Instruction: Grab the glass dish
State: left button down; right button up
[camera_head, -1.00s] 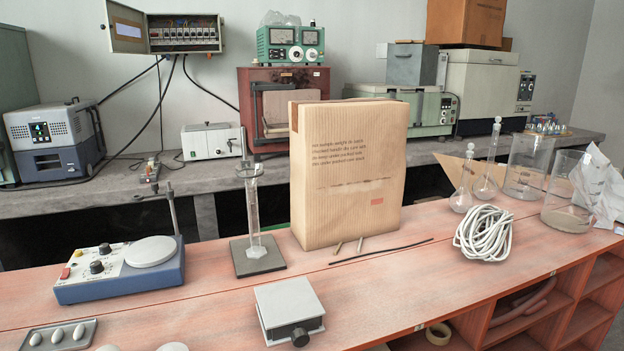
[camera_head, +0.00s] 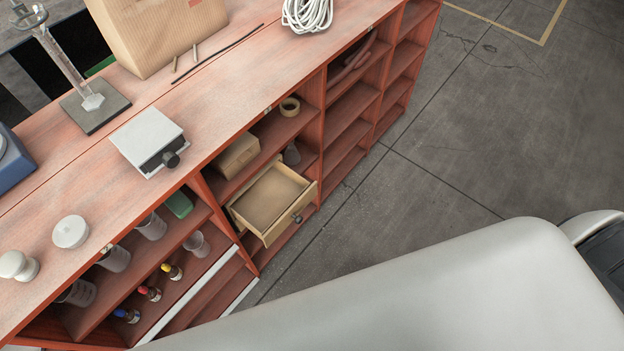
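I cannot make out a glass dish for certain in the head view. Clear glass or plastic vessels stand on the upper shelf under the bench: one near the left end (camera_head: 78,292), one further right (camera_head: 115,258), and one below the bench top's front edge (camera_head: 151,226). A small clear beaker (camera_head: 197,244) stands on the shelf to the right of them. Neither of my grippers is in view.
An open wooden drawer (camera_head: 262,238) juts out of the shelving. The concrete floor (camera_head: 480,130) at right is clear.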

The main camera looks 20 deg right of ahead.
aim_at(83, 239)
jog(key=z, duration=0.4)
jog(key=u, duration=1.6)
